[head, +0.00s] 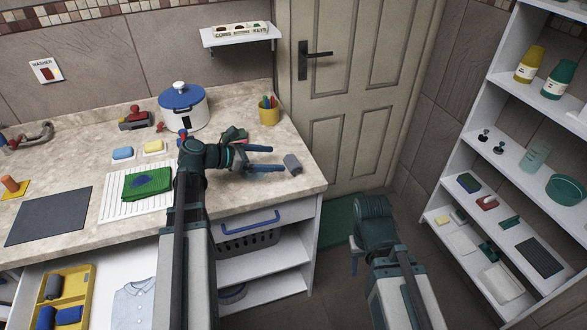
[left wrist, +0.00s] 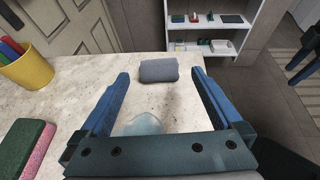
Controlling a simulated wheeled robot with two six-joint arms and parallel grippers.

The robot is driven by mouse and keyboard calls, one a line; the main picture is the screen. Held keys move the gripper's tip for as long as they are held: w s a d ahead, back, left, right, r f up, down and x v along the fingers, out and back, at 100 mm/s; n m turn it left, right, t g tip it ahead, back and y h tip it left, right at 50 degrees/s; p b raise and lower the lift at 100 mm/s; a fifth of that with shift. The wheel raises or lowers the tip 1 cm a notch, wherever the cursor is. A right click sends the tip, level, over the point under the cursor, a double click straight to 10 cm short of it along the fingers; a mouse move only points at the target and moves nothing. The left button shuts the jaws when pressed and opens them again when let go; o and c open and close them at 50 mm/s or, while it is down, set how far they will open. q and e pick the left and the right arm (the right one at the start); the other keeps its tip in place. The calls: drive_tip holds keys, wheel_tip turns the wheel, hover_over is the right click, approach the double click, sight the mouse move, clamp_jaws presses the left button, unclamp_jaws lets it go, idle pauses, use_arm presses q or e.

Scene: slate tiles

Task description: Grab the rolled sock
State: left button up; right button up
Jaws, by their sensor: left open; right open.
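A grey rolled sock (head: 293,164) lies on the countertop near its right edge, and it also shows in the left wrist view (left wrist: 158,71). My left gripper (head: 277,159) is open, reaching right over the counter. In the left wrist view its two blue fingers (left wrist: 160,74) point toward the sock, which appears just beyond and between the tips. I see no clear grip on it. My right gripper (head: 354,258) hangs low in front of the door, mostly hidden by its own wrist; only a bit of blue finger shows.
A yellow pencil cup (head: 269,111) and a green-and-pink sponge (left wrist: 27,148) stand near my left gripper. A pale blue rounded thing (left wrist: 144,124) shows below the fingers. An open drawer holds a yellow tray (head: 84,283) with rolled items. Shelves (head: 493,151) stand at the right.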

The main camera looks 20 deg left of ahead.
sight(291, 160)
use_arm(q)
drive_tip(key=shift+w+d+f, duration=0.2)
drive_tip(key=shift+w+d, duration=0.15)
drive_tip(key=shift+d, duration=0.05)
drive_tip(key=b+x, duration=0.1)
drive_tip(key=x, duration=0.1)
drive_tip(key=b+x, duration=0.1)
drive_tip(key=x, duration=0.2)
drive_tip(key=shift+a+f+b, duration=0.2)
drive_tip(key=shift+f+b, duration=0.2)
drive_tip(key=shift+w+d, duration=0.1)
drive_tip(key=shift+d, duration=0.05)
drive_tip(key=c, duration=1.1)
